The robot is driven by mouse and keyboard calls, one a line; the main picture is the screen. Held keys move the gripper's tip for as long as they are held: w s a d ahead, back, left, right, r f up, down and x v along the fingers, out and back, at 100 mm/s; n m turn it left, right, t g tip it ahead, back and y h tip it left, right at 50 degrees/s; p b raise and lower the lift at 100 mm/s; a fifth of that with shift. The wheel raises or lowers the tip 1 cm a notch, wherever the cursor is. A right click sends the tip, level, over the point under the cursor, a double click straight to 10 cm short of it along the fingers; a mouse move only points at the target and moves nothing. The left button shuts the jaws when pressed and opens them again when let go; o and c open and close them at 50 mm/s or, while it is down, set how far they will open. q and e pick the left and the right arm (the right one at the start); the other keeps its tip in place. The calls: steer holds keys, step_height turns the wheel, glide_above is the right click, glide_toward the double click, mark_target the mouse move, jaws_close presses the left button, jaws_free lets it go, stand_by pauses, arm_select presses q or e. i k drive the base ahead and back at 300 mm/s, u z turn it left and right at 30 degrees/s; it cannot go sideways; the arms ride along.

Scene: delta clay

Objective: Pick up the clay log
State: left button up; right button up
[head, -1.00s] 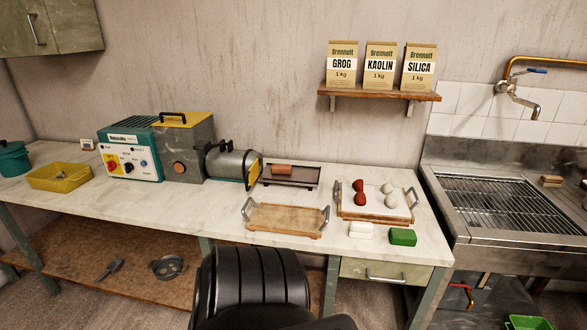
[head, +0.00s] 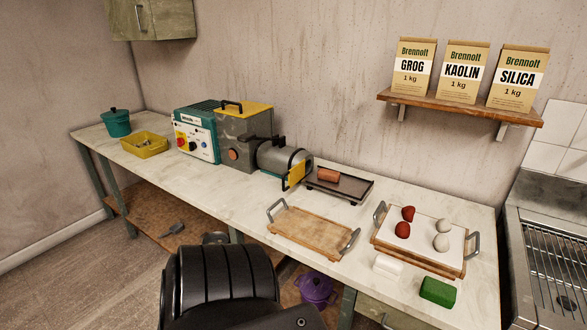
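The clay log (head: 328,175) is a short reddish-brown piece. It lies on a dark rack (head: 345,189) at the outlet end of the grey and teal extruder machine (head: 243,138), beside its yellow end plate (head: 297,173). Neither of my grippers shows in the head view, and nothing is seen touching the log.
An empty wooden tray (head: 312,232) with metal handles lies in front of the rack. To its right, a tray with a white board (head: 423,232) holds red and grey lumps. A white block (head: 388,266) and a green block (head: 438,292) lie near the front edge.

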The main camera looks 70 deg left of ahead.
mark_target(323, 174)
steer(key=u, duration=0.8)
steer(key=i, duration=0.65)
steer(key=u, duration=0.65)
